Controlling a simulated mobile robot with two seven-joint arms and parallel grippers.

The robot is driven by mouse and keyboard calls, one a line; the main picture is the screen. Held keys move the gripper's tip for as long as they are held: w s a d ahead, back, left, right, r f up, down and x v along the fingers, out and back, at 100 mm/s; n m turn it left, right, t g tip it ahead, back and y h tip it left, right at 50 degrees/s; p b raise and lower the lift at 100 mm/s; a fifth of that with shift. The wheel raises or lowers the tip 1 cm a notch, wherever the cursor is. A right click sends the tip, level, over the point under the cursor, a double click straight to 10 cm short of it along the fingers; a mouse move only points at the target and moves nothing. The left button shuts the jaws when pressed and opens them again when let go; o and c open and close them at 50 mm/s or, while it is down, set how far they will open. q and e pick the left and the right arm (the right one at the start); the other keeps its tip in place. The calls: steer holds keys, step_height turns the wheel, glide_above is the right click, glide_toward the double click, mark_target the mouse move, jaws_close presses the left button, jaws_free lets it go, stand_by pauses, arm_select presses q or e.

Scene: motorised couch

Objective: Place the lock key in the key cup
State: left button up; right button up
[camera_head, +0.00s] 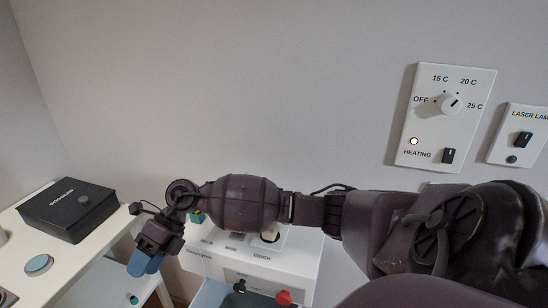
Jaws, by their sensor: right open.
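My right arm crosses the view from the right. My right gripper (147,262), with blue fingertips, points down at the left of centre and is open, with nothing seen between its fingers. It is in front of the gap between the white counter and the couch control box (262,258). I cannot clearly make out the lock key. A small teal part (197,217) shows beside my wrist, partly hidden, and I cannot tell what it is. No cup is clearly recognisable; a round blue-topped item (39,264) lies on the counter. My left gripper is not in view.
A black goggles box (68,207) stands on the white counter (70,266) at left. A red knob (283,297) and a black knob (240,285) are on the control box's front. A heating panel (445,117) and laser lamp panel (520,135) are on the wall.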

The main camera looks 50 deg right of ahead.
steer(key=s+a+r+m+t+y, duration=0.3)
steer(key=s+a+m+t+y, duration=0.2)
steer(key=s+m+t+y, duration=0.45)
steer(key=s+d+f+m+t+h, duration=0.1)
steer(key=s+d+f+m+h, duration=0.7)
steer(key=m, duration=0.7)
steer(key=s+d+f+m+t+h, duration=0.1)
steer(key=s+d+f+m+h, duration=0.7)
steer(key=f+m+h, duration=0.4)
step_height(320, 180, down, 2)
steer(key=m, duration=0.3)
steer(key=shift+s+d+f, duration=0.2)
steer(key=shift+d, duration=0.15)
